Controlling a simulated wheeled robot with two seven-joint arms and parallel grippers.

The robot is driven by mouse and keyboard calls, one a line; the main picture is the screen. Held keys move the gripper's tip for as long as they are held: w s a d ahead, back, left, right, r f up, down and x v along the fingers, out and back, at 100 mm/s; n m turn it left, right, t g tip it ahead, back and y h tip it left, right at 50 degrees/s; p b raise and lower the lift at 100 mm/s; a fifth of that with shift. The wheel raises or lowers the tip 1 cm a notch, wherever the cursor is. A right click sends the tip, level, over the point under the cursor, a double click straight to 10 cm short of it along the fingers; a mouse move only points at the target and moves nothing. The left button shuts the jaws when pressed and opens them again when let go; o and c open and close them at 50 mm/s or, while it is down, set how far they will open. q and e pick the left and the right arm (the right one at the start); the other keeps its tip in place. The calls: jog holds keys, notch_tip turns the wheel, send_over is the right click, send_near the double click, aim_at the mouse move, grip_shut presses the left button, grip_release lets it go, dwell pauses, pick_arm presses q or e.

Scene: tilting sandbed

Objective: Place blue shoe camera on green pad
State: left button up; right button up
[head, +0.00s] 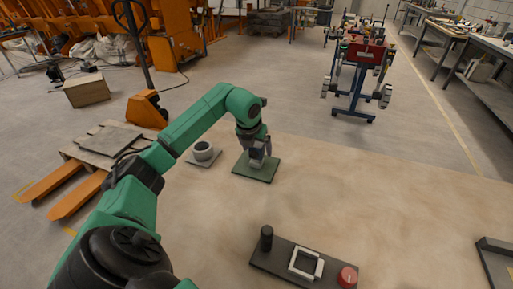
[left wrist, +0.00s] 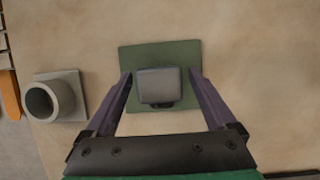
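A small grey box-shaped thing (left wrist: 158,86), which I take for the camera, stands on the green pad (left wrist: 185,53), near its middle; I see no clear blue on it. A dark part shows at its lower edge. In the head view the green pad (head: 263,176) lies on the sand, with the grey thing (head: 256,163) partly hidden under my left gripper (head: 257,156). In the left wrist view my left gripper (left wrist: 160,80) has one finger on each side of the thing, with narrow gaps, so it looks open. My right gripper is not in view.
A grey round cup-like part (head: 203,151) stands on a grey plate left of the pad. Nearer, a dark board (head: 270,265) carries a black post, a white square frame and a red knob (head: 347,277). A dark tray edge (head: 494,244) shows at right. Sand right of the pad is clear.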

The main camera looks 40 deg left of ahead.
pick_arm(q)
jog(key=shift+r, duration=0.3)
jog(key=v, duration=1.1)
jog(key=shift+s+r, duration=0.2)
jog(key=shift+r, duration=0.1)
jog(key=shift+d, duration=0.1)
